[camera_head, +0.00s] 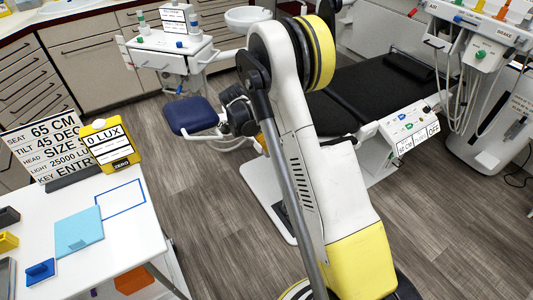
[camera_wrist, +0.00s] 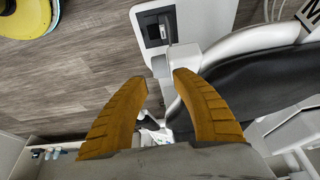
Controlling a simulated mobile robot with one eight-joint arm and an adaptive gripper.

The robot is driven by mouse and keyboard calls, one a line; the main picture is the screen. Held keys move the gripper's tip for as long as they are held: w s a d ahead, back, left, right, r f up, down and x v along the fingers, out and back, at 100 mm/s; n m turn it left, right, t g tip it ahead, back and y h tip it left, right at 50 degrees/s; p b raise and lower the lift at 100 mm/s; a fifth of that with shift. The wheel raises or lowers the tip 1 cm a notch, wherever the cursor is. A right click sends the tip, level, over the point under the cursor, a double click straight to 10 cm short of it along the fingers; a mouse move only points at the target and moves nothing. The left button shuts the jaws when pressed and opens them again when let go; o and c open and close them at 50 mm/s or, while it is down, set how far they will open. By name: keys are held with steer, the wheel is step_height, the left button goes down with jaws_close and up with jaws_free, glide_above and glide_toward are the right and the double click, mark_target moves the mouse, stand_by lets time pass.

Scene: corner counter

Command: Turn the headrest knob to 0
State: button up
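The dental chair (camera_head: 360,93) is black and stands behind my arm in the head view. Its side panel (camera_head: 392,131) carries small coloured knobs or levers and white labels, one reading "OFF". I cannot tell which, if any, is the headrest knob. My gripper (camera_wrist: 160,77) shows in the wrist view as two orange fingers, spread apart with nothing between them. In the head view my arm hides most of it. Past the fingertips, the wrist view shows a white housing with a black square recess and a grey stick-like part (camera_wrist: 164,28), apart from the fingers.
A sign (camera_head: 42,140) lists seat, tilt, head, light and key settings. A yellow device (camera_head: 108,147) reading "0 LUX" stands on the white table (camera_head: 125,240). A blue stool seat (camera_head: 195,115) is left of my arm. Wooden floor (camera_head: 205,205) lies open between table and arm.

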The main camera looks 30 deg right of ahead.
steer(key=b+x, duration=0.2)
steer(key=x, duration=0.4)
steer(key=shift+d+f, duration=0.1)
steer(key=shift+f, duration=0.15)
jaws_close()
